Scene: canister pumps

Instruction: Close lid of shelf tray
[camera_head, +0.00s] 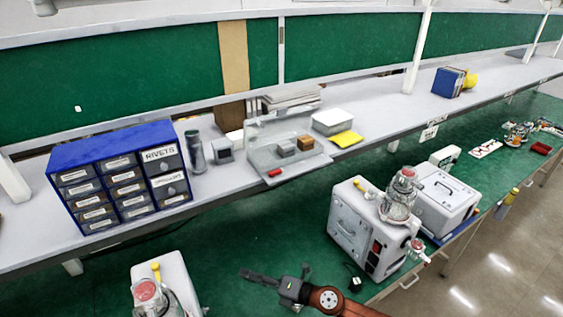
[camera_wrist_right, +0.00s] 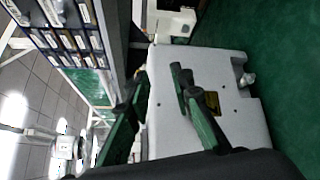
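The shelf tray (camera_head: 262,162) is a light grey tray on the white shelf, near the middle of the head view. A small grey block, a brown block and a red piece sit in it. A pale upright panel at its back looks like the raised lid (camera_head: 262,128); its hinge is too small to make out. My right gripper (camera_head: 274,272) is low in the head view, over the green bench, in front of and well apart from the tray. In the right wrist view its two dark fingers (camera_wrist_right: 160,80) are spread with nothing between them. My left gripper is out of view.
A blue drawer cabinet (camera_head: 110,135) stands left of the tray, with a grey cylinder (camera_head: 195,152) between. A white box (camera_head: 332,122) and yellow packet (camera_head: 345,139) are to its right. White pump machines (camera_head: 352,225) stand on the bench; one fills the wrist view's middle (camera_wrist_right: 205,100).

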